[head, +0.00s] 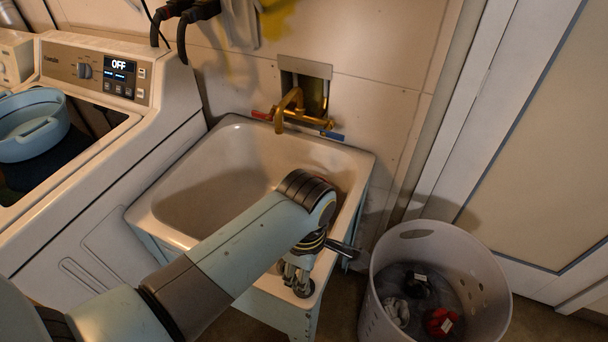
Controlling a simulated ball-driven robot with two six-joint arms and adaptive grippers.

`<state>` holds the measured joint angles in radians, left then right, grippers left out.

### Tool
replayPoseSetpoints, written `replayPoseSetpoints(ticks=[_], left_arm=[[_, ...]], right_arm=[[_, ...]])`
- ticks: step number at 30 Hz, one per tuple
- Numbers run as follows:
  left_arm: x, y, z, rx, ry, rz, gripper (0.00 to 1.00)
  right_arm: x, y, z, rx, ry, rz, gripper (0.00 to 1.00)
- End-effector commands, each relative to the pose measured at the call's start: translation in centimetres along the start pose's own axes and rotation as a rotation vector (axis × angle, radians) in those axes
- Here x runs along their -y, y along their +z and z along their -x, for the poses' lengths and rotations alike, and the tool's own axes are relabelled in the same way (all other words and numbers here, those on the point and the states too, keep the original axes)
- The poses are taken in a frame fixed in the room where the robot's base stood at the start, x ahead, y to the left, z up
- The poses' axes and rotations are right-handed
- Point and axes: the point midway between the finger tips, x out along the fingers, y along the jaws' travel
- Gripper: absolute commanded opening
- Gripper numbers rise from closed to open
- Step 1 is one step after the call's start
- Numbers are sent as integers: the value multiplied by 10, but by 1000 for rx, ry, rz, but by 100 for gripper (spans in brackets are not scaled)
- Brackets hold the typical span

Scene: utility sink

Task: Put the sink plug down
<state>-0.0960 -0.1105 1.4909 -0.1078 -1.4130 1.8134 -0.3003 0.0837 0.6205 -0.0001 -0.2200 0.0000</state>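The cream utility sink (362,163) stands against the wall in the middle of the head view. I cannot make out a sink plug; the sink floor is partly covered by my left arm, which reaches across from the lower left. My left gripper (298,284) points down at the sink's front right edge. Its fingers are small and partly shadowed, so I cannot tell whether they are open or hold something. My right gripper is not in view.
A brass faucet (291,108) with red and blue handles is on the wall over the sink. A washer (150,80) with a blue tub (32,128) in its opening is at left. A pale laundry basket (376,290) holding clothes stands right of the gripper.

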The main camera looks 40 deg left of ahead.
Motion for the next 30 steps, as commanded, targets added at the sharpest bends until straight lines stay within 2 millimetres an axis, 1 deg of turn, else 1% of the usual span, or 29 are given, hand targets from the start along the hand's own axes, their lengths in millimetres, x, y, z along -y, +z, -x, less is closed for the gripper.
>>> replayPoseSetpoints(ticks=[2, 5, 12, 15, 18, 23, 30], left_arm=[[0, 0, 9, 1, 2, 0, 34], [-1, 0, 23, 1, 5, 1, 34], [0, 1, 80, 3, 5, 1, 34], [-1, 0, 100, 1, 4, 1, 34], [-1, 0, 115, 1, 3, 0, 34], [0, 0, 126, 1, 1, 0, 34], [0, 0, 128, 1, 1, 0, 34]], right_arm=[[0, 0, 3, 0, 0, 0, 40], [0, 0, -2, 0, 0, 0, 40], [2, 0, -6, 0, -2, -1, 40], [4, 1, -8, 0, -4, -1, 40], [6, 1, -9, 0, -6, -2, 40], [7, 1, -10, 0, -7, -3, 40], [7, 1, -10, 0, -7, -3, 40]])
